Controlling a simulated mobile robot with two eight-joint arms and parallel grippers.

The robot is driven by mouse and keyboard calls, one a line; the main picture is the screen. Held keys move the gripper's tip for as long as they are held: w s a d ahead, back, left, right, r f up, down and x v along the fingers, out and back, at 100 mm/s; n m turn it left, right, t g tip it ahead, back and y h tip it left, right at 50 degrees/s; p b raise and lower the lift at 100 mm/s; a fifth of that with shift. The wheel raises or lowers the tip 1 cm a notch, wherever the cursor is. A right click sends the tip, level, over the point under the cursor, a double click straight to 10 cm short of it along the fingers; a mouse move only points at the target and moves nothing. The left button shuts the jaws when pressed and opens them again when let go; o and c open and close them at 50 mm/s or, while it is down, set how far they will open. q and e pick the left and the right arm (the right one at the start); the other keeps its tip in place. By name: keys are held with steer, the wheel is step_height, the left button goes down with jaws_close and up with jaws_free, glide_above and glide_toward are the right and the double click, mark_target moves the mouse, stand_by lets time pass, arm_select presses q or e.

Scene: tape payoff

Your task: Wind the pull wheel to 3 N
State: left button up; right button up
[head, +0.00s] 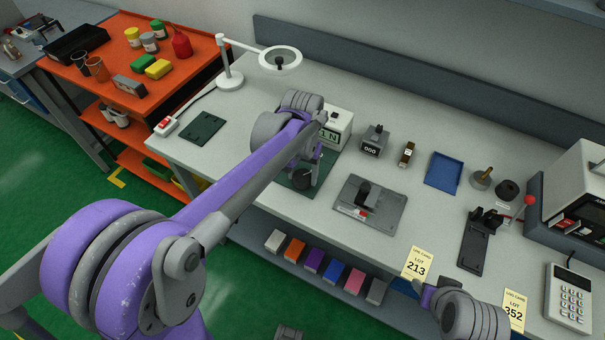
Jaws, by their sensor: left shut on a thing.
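A white box (339,133) with a small display stands on the bench near the middle. The display (328,135) shows "1 N", with its left side covered by my arm. My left gripper (312,170) is at the front of this box, above a dark green mat (297,185). It is shut on a small part there, at the place of the pull wheel; the wheel itself is mostly hidden by my wrist and fingers. My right gripper (428,294) is low at the bench's front edge, by the yellow lot cards; its fingers do not show clearly.
A grey fixture plate (388,213), a counter reading 000 (374,140), a blue tray (443,172) and a black stand (474,246) are to the right. A magnifier lamp (279,60) stands behind left.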

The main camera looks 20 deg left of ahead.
mark_target(303, 176)
arm_select(q)
steer(key=shift+m, duration=1.5)
steer(key=o, duration=1.4)
steer(key=shift+c, duration=0.2)
step_height(303, 176, up, 11)
steer(key=s+f+n+t, duration=0.1)
steer(key=s+f+t, duration=0.1)
steer(key=s+f, duration=0.3)
steer(key=s+f+n+t, duration=0.2)
steer(key=s+f, duration=0.4)
steer(key=s, duration=0.6)
steer(key=shift+s+a+t, duration=0.35)
steer(key=shift+a+t, duration=0.05)
steer(key=shift+t, duration=0.3)
